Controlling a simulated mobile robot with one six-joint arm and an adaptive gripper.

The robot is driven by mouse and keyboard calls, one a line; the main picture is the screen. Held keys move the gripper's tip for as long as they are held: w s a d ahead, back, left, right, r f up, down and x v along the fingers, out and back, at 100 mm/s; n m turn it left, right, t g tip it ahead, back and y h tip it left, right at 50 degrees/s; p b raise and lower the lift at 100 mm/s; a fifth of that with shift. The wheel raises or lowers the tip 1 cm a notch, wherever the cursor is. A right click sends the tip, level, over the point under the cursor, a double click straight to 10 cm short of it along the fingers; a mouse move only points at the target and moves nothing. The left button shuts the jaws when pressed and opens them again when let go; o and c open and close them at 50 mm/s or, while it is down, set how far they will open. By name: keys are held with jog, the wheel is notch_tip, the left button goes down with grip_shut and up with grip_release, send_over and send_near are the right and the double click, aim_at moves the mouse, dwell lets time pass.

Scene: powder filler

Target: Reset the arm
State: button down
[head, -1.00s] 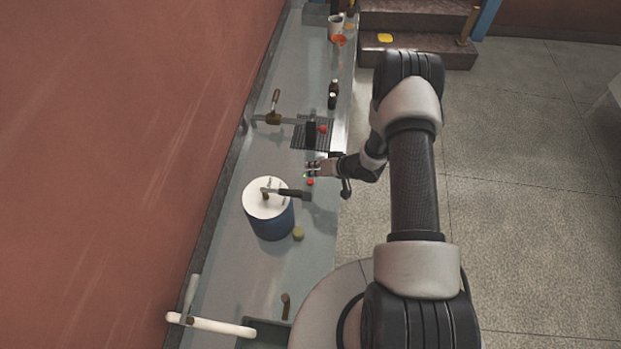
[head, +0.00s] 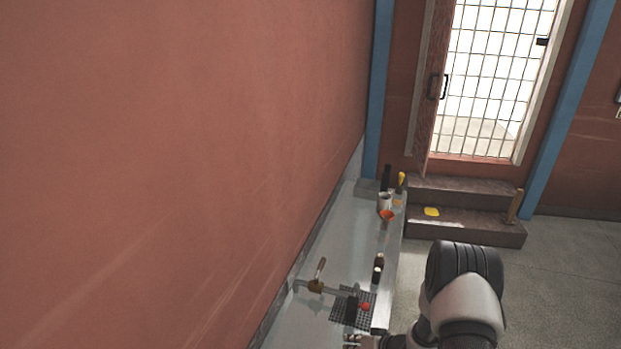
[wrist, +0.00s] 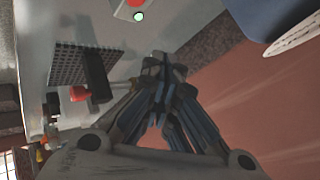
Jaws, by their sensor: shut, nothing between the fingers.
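My gripper (wrist: 165,62) is shut and empty in the wrist view. Its dark fingers meet near the middle of the picture, over the grey counter and the red wall. In the head view, the arm's dark and pale elbow shows at the lower right, and the gripper end (head: 354,339) is only just visible at the bottom edge, over the counter. The rest of the arm is cut off there.
The grey counter (head: 318,254) runs along the red wall. Steps (head: 465,230) lead to a barred door. Floor on the right is clear.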

jog(key=w+d+r+t+h, duration=0.1)
jog(key=w+d+r+h, duration=0.2)
jog(key=r, duration=0.8)
jog(key=w+d+r+h, duration=0.1)
jog(key=d+r+h, duration=0.3)
jog(key=r, duration=0.7)
jog(key=s+d+r, duration=0.1)
jog(key=s+r, duration=0.4)
jog(key=r, duration=0.5)
jog(key=s+a+r+g+h+b, duration=0.1)
jog(key=s+r, duration=0.3)
jog(key=s, duration=0.3)
jog(key=s+a+r+g, duration=0.1)
jog(key=s+a+r, duration=0.1)
jog(key=s+r, duration=0.4)
jog(key=s+a+y, duration=0.1)
jog(key=s+a, duration=0.2)
jog(key=s, duration=0.5)
jog(key=s+a+g+y, duration=0.1)
jog(key=s+a, duration=0.2)
jog(key=s, duration=0.5)
jog(key=shift+s+b, duration=0.3)
jog(key=shift+s, duration=0.1)
